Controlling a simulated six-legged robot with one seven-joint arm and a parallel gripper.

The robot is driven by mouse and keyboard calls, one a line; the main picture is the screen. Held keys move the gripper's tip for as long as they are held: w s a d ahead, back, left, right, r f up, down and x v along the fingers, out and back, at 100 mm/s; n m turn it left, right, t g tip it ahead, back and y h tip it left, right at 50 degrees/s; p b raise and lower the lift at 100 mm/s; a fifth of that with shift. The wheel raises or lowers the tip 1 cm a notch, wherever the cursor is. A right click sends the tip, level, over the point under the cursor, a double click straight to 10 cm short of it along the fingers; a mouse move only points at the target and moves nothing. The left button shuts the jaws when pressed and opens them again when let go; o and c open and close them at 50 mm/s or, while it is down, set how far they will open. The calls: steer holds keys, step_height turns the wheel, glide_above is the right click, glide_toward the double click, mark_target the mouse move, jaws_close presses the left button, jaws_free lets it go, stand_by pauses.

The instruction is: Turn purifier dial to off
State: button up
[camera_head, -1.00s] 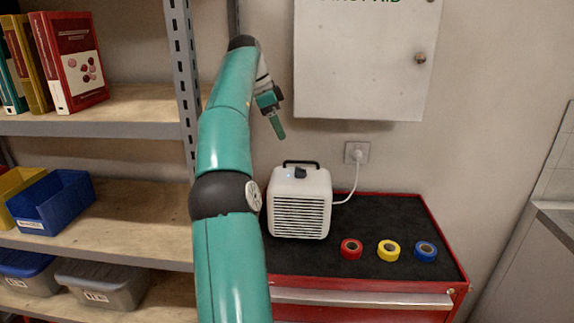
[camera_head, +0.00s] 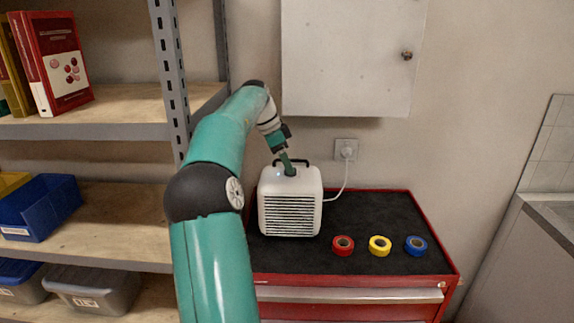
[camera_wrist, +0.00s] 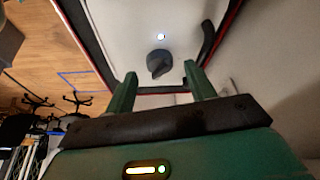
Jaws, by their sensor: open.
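The white air purifier (camera_head: 290,207) stands upright at the left of the red cabinet's black top, its slatted grille facing me. Its dark dial (camera_wrist: 159,65) is on the top face, beside a small lit white light (camera_wrist: 161,36) in the wrist view. My gripper (camera_head: 289,169) points down at the purifier's top and hides most of the dial in the head view. In the wrist view my gripper (camera_wrist: 160,70) is open, with one green finger on each side of the dial. I cannot tell whether the fingers touch it.
The purifier's black carry handle (camera_wrist: 207,42) is close to the right finger. A white cord runs to the wall socket (camera_head: 346,149). Red (camera_head: 343,245), yellow (camera_head: 380,245) and blue (camera_head: 416,245) tape rolls lie to the right. A shelf post (camera_head: 172,90) stands left of my arm.

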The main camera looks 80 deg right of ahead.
steer(key=shift+x, duration=1)
steer(key=c, duration=1)
steer(key=shift+o, duration=0.2)
